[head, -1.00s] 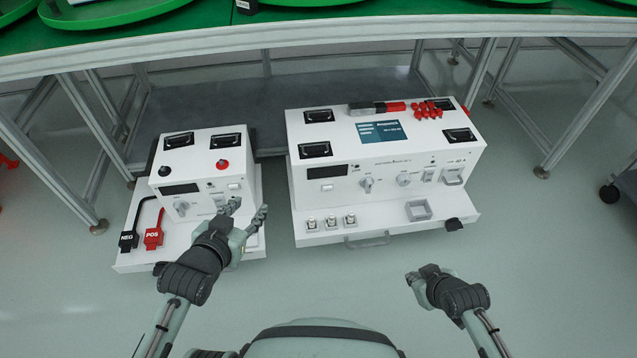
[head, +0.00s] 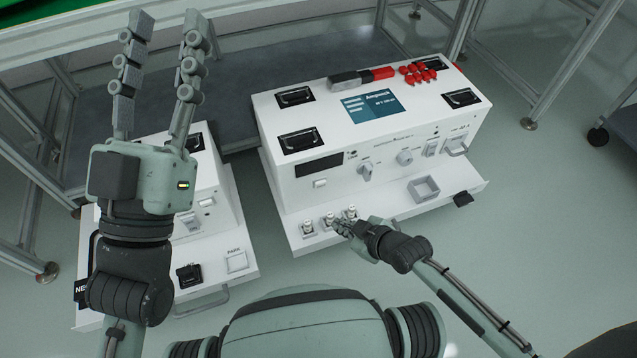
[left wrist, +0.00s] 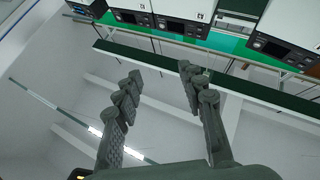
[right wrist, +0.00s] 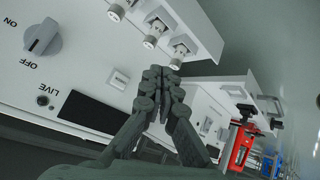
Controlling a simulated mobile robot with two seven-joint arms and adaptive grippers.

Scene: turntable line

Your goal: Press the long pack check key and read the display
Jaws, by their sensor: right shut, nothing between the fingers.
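The larger white unit (head: 400,155) has a dark, blank-looking front display (head: 319,164) with a small white key (head: 320,183) below it. In the right wrist view, the key (right wrist: 119,79) lies beside the dark display (right wrist: 88,112). I cannot read which key is the long pack check key. Three small capped pieces (head: 308,228) stand on the front ledge. My right gripper (head: 346,226) is shut and empty by these pieces; its fingertips (right wrist: 165,76) appear apart from the white key. I cannot tell if they touch a piece. My left gripper (head: 165,22) is raised, open and empty.
A smaller white unit (head: 215,200), partly hidden by my left arm, stands left.

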